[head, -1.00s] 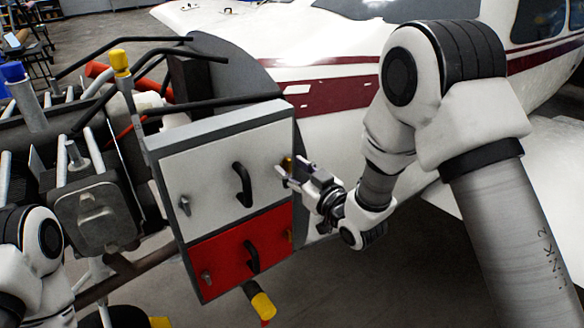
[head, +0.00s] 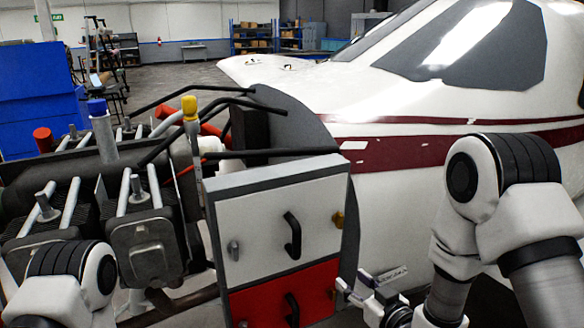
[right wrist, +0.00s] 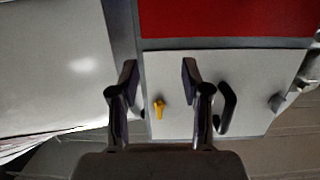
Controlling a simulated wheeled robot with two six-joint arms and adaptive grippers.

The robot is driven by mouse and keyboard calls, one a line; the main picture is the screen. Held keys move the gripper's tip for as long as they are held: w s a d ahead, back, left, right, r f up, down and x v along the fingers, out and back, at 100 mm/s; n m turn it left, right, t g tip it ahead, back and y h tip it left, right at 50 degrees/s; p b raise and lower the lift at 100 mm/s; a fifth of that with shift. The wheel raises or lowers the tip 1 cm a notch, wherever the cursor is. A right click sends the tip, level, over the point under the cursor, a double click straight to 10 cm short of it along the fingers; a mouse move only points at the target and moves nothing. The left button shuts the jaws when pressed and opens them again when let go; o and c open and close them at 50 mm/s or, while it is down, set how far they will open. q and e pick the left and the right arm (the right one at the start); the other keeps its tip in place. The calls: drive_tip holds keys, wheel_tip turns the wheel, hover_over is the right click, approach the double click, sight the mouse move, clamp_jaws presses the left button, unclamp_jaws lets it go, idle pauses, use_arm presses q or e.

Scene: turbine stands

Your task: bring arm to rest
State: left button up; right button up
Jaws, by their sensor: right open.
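My right gripper (head: 353,282) is open and empty in the head view, beside the right edge of the box, level with its red lower door (head: 262,299). In the right wrist view its two fingers (right wrist: 159,82) stand apart in front of the white door (right wrist: 180,104). That door, with a yellow latch (right wrist: 158,107) and black handle (right wrist: 227,106), appears below the red door (right wrist: 225,18) there. In the head view the white door (head: 265,237) is above the red one, and both look closed. Only part of my left arm shows; its gripper is out of view.
The engine (head: 140,247) with rods and pipes stands left of the box. The white aircraft body (head: 400,200) with a dark red stripe lies behind and right of it. A blue panel (head: 35,100) stands at far left. Open floor (head: 185,80) lies behind.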

drive_tip(key=s+d+f+m+g+h, duration=0.1)
drive_tip(key=s+d+f+g+h, duration=0.15)
drive_tip(key=s+f, duration=0.6)
drive_tip(key=s+d+f+m+g+h, duration=0.1)
drive_tip(key=s+f+g, duration=0.3)
drive_tip(key=f, duration=0.9)
drive_tip(key=s+d+f+m+g+h, duration=0.1)
drive_tip(key=s+f+g, duration=0.2)
drive_tip(key=s, duration=0.6)
drive_tip(key=s+d+f+m+g+h, duration=0.1)
drive_tip(key=s+f+g, duration=0.3)
drive_tip(key=s, duration=0.6)
drive_tip(key=shift+d+g+b, duration=0.45)
drive_tip(key=shift+d+g, duration=0.2)
